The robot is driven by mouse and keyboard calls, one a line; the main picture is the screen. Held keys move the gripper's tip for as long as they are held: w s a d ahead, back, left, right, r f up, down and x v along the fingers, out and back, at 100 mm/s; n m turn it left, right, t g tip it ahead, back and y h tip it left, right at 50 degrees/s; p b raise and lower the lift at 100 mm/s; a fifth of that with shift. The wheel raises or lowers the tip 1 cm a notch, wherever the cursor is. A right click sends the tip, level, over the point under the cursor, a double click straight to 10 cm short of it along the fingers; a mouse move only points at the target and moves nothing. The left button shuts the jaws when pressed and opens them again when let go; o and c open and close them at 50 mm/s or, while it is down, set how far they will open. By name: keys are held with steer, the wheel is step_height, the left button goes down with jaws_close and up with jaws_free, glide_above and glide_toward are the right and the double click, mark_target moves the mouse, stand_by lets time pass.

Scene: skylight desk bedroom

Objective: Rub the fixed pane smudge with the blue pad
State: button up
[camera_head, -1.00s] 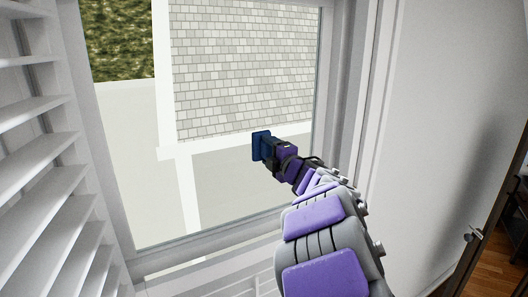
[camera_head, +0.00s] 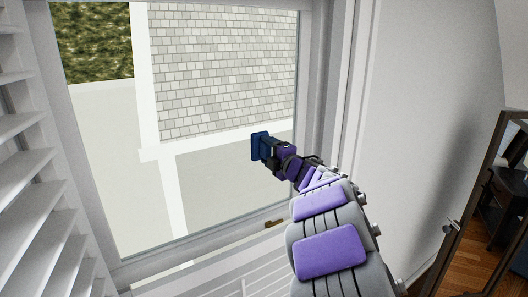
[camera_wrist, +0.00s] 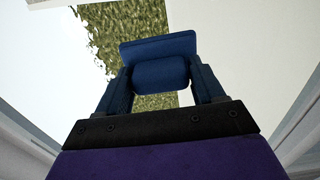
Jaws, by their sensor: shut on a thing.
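The blue pad (camera_head: 259,146) is held upright at the end of my arm, in front of the lower right part of the window pane (camera_head: 215,185). My gripper (camera_head: 272,150) is shut on it. In the wrist view the pad (camera_wrist: 160,50) sits between the two fingers of my gripper (camera_wrist: 161,84), its flat face turned away toward the glass. I cannot tell whether the pad touches the pane. No smudge can be made out on the glass; the pad and gripper hide part of it.
White louvred shutters (camera_head: 22,165) stand at the left. The window frame (camera_head: 318,90) and a plain wall (camera_head: 430,120) are at the right. A small brass-coloured handle (camera_head: 275,223) is on the lower frame. A dark-framed door or mirror (camera_head: 480,215) is at far right.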

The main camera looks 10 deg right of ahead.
steer(key=shift+d, duration=0.1)
steer(key=shift+s+a+r+b, duration=0.1)
steer(key=shift+s+a+b, duration=0.4)
steer(key=shift+a, duration=0.85)
steer(key=shift+s+a+f+b, duration=0.1)
steer(key=shift+s+a+b, duration=0.25)
steer(key=shift+a+b, duration=0.75)
steer(key=shift+s+a+r+b, duration=0.1)
steer(key=shift+s+a+b, duration=0.25)
steer(key=shift+a, duration=1.3)
steer(key=shift+s+d, duration=0.1)
steer(key=shift+v, duration=2.9)
